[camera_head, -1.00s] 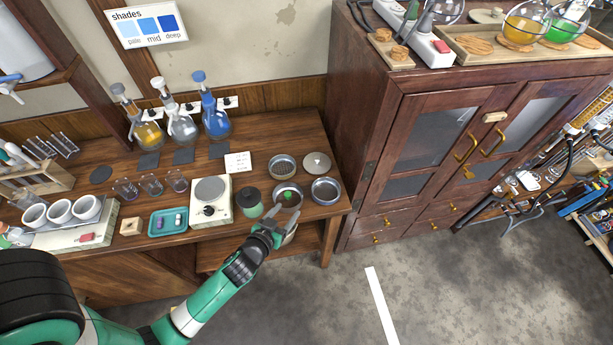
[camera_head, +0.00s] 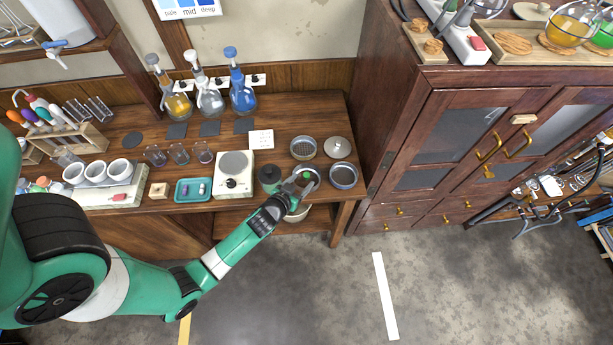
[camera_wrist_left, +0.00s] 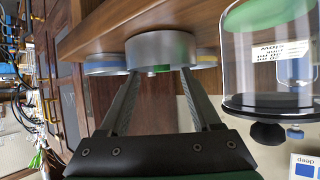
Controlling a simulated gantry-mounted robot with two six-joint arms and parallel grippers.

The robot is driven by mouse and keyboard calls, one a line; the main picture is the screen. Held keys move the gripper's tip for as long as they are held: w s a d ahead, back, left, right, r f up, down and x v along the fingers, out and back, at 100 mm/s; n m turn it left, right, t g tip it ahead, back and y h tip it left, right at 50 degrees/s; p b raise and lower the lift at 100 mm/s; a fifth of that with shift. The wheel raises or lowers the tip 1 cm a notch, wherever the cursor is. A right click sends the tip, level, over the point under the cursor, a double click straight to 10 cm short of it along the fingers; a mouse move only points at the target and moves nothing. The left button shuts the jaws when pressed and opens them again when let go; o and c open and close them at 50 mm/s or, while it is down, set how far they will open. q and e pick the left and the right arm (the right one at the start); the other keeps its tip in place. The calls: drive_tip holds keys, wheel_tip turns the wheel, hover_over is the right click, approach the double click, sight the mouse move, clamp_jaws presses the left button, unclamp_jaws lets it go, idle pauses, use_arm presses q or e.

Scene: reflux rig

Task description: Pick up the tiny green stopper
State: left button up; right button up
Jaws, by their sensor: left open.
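The tiny green stopper (camera_head: 306,175) shows as a small green spot inside a round grey metal dish near the front right edge of the wooden bench. My left gripper (camera_head: 300,186) is open at this dish, its fingers reaching over the near side and partly covering it. In the left wrist view the two open fingers (camera_wrist_left: 160,95) point at the dish's outer wall (camera_wrist_left: 160,52). My right gripper is out of view.
A white hotplate (camera_head: 234,174) is further left. The floor in front is clear.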

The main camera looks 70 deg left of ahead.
sight(306, 175)
use_arm(q)
drive_tip(key=x, duration=0.5)
drive_tip(key=shift+a+r+b, duration=0.2)
drive_tip(key=shift+b, duration=0.2)
clamp_jaws()
